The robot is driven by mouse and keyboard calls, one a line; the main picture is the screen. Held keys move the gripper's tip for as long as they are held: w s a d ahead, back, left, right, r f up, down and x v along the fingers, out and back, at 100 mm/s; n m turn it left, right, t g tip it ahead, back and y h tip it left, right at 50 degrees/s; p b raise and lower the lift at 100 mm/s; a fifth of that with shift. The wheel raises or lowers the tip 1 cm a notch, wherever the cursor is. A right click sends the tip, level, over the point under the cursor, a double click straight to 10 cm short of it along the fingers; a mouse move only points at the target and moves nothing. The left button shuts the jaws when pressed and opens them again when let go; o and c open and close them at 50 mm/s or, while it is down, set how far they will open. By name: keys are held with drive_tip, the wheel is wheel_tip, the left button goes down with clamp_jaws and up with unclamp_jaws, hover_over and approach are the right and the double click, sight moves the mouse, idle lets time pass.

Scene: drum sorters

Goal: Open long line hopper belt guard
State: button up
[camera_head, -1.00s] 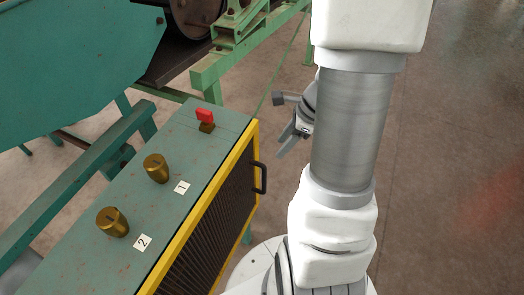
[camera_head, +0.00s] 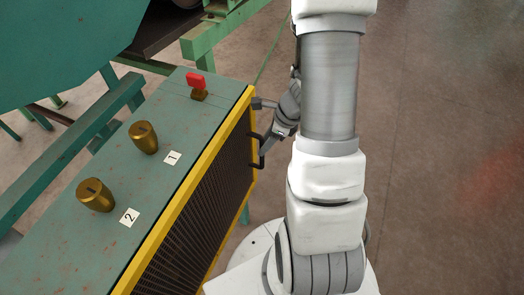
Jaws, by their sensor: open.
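The belt guard (camera_head: 196,216) is a dark mesh panel in a yellow frame on the right side of the green machine. It looks closed against the machine. Its black handle (camera_head: 256,151) sits near the far end of the yellow frame. My gripper (camera_head: 259,128) is open beside the handle, with one finger above it by the yellow frame and the other near its lower part. I cannot tell whether a finger touches the handle. My arm hides part of the gripper's rear.
The machine's green top (camera_head: 110,237) carries two brass knobs, marked 1 (camera_head: 144,137) and 2 (camera_head: 96,195), and a red switch (camera_head: 196,81). Green frame beams (camera_head: 209,37) stand behind. The brown floor (camera_head: 440,150) on the right is clear.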

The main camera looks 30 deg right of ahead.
drive_tip(key=shift+b+x, duration=0.35)
drive_tip(key=shift+x, duration=1.1)
drive_tip(key=shift+c, duration=0.3)
clamp_jaws()
